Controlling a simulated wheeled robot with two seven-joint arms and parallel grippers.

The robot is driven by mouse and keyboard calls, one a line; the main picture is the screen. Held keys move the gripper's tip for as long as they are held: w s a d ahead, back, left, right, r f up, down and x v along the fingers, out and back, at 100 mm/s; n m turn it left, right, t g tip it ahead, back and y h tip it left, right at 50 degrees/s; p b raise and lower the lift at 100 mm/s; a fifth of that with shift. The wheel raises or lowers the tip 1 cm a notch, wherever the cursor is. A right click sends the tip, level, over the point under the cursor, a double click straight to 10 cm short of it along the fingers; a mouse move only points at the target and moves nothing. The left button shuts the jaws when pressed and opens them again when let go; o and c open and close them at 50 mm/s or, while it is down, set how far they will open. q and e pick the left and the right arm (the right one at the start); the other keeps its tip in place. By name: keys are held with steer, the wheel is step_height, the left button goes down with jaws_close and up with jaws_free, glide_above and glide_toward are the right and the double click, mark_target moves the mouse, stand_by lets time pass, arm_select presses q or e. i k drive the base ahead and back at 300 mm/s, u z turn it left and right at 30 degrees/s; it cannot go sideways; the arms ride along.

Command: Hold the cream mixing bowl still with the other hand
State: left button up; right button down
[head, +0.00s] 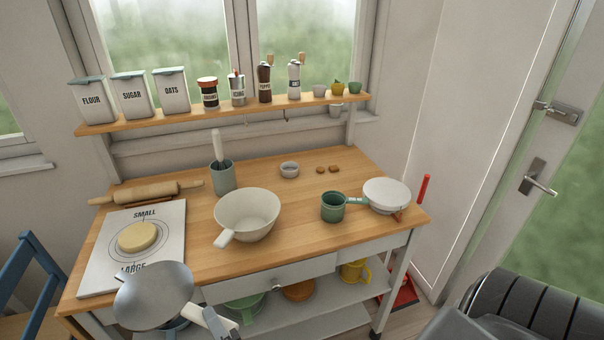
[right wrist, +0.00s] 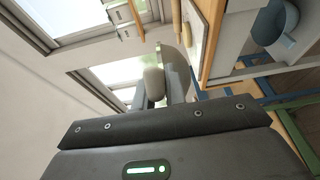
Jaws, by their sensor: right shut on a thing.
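The cream mixing bowl (head: 262,203) stands upright on the wooden worktop, a little left of centre in the head view. A pale handle (head: 225,238) projects from its front left. No gripper touches the bowl. My right gripper (head: 222,326) is low at the bottom edge, in front of the worktop and well short of the bowl. It is shut on a utensil with a broad grey metal head (head: 155,294) and a pale handle. In the right wrist view the gripper (right wrist: 160,103) shows with the pale handle (right wrist: 153,82) between its fingers. My left gripper is not in view.
A white board (head: 100,270) with a dough disc (head: 137,237) and a rolling pin (head: 145,193) lie left of the bowl. A utensil crock (head: 223,178) stands behind it. Worktop between bowl and pan is clear.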

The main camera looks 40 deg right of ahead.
mark_target(247, 214)
steer(key=k, duration=1.1)
steer(key=z, duration=0.65)
steer(key=i, duration=1)
steer(key=u, duration=0.45)
steer(key=i, duration=0.65)
